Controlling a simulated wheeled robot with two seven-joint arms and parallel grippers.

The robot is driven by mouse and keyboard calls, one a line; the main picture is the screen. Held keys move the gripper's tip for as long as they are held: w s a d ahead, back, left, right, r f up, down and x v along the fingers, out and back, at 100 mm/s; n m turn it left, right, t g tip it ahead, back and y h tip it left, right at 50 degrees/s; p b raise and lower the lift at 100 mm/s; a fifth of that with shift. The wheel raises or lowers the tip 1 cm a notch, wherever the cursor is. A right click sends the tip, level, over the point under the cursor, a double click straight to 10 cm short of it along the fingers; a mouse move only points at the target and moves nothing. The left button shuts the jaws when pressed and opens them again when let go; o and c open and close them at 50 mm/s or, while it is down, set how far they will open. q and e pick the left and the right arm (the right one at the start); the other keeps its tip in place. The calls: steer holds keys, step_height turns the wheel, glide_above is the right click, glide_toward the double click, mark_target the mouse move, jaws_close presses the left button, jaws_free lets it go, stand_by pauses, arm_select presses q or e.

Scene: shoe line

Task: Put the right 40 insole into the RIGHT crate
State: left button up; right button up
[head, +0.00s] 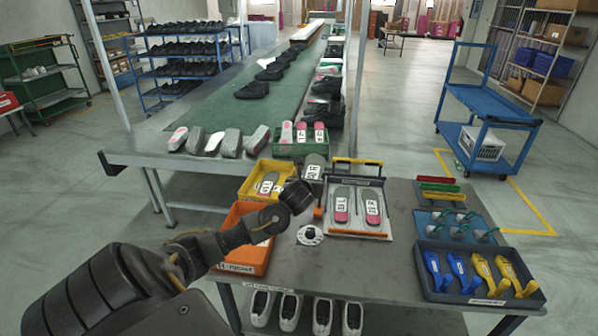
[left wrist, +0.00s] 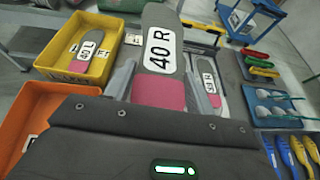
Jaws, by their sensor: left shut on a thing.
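My left gripper (head: 308,187) is shut on a grey insole with a pink heel, marked 40 R (left wrist: 160,50). It also shows in the head view (head: 314,164), held up over the table between the yellow crate and the white tray. The yellow crate (left wrist: 83,77) holds an insole marked 40 L (left wrist: 85,45). The orange crate (head: 228,243) stands nearer to me, partly hidden by my arm, with an insole inside; its front label is too small to read surely. My right gripper is not in view.
A white tray (head: 357,233) with two pink-heeled insoles lies right of my gripper. A round white-and-black disc (head: 309,235) lies before it. Trays of blue and yellow tools (head: 478,298) fill the right edge. A green crate (head: 290,148) stands behind. The table's front middle is clear.

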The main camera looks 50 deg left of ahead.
arm_select(q)
steer(key=s+d+r+m+t+h+b, duration=0.1)
steer(key=d+r+m+h, duration=0.2)
steer(key=d, duration=0.9)
steer(key=d+r+m+t+h, duration=0.15)
steer(key=d+r, duration=0.45)
steer(key=d, duration=0.7)
steer(key=s+d+f+m+h+b, duration=0.2)
steer(key=s+d+b, duration=0.3)
steer(key=b, duration=0.4)
steer(key=shift+s+d+h, duration=0.15)
steer(key=shift+d+h, duration=0.2)
steer(key=shift+d, duration=0.5)
steer(key=shift+a, duration=0.1)
